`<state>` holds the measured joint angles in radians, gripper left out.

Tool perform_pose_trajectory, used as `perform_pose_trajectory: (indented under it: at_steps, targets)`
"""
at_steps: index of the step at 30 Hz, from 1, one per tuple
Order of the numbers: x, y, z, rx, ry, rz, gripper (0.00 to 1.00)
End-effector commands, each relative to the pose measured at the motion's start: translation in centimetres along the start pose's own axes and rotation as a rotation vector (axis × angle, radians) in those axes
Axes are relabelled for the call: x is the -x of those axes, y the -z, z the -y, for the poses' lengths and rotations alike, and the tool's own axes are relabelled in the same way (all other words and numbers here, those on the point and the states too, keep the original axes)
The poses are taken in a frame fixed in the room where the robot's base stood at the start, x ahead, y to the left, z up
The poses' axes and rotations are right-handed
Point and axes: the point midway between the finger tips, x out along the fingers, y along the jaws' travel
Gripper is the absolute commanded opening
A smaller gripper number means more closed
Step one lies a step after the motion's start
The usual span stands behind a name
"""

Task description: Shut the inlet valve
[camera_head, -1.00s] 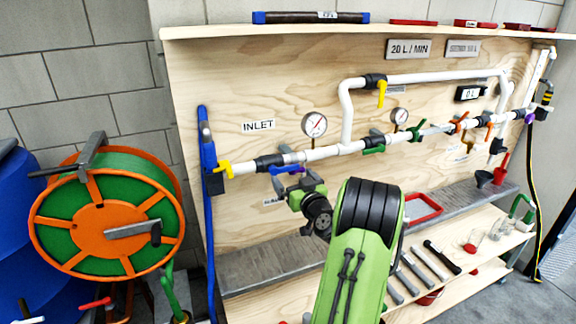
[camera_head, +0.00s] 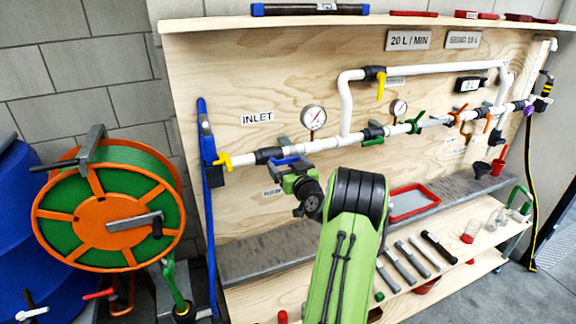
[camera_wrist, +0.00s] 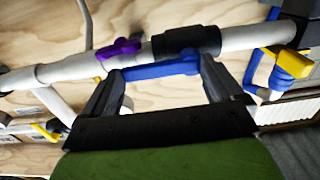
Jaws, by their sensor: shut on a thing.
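The inlet valve has a black body (camera_head: 268,155) on the white pipe below the INLET label (camera_head: 257,118). Its blue lever (camera_wrist: 160,69) lies nearly along the pipe in the wrist view, beside the black body (camera_wrist: 186,40). My gripper (camera_head: 286,164) is at this lever, with one dark finger at each end of it in the wrist view. It is shut on the lever. In the head view my gripper hides most of the lever. A purple handle (camera_wrist: 120,47) sits on the pipe close by in the wrist view.
A yellow-handled valve (camera_head: 222,160) is at the pipe's left end, by a blue hose (camera_head: 207,220). A pressure gauge (camera_head: 313,117) stands right of my gripper. Several other coloured valves follow rightward. A green and orange reel (camera_head: 108,220) stands left. A grey ledge (camera_head: 250,255) runs below.

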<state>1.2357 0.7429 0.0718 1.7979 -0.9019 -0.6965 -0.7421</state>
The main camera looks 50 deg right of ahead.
Motion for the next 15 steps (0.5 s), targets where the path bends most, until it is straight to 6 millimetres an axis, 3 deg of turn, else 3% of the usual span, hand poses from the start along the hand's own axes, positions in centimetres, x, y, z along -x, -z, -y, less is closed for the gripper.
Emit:
perform_pose_trajectory:
  at_steps: [8, 15]
  targets:
    - [0.0, -0.3, 0.0, -0.054, 0.0, 0.0, 0.39]
    - [0.0, -1.0, 0.1, -0.21, 0.0, 0.0, 0.39]
